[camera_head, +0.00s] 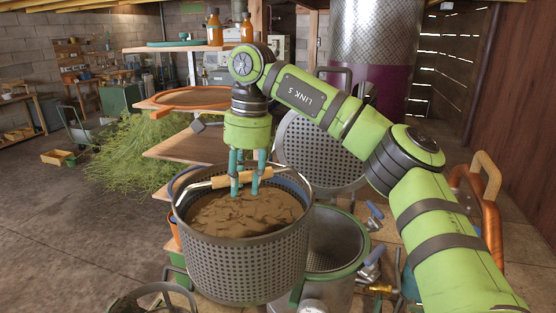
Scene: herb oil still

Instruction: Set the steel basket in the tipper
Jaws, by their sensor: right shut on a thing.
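The steel basket (240,266) is a round, perforated grey pail in the lower middle, filled with brown, crumbly matter (245,216). Its bail handle has a pale wooden grip (222,181). My right gripper (245,188) comes down from above, with its teal fingers shut on the handle over the basket's opening. The basket is upright and overlaps the left side of an open steel pot (335,243). Its underside is hard to judge against what lies below. I cannot surely pick out the tipper; green frame parts (176,262) show partly behind the basket. My left gripper is out of view.
A perforated round lid (318,152) stands tilted behind the pot. Blue-handled valves (373,256) are on the pot's right. Wooden shelves (182,148) stand behind the basket, with cut greenery (130,155) to their left. Open floor (70,240) lies at left.

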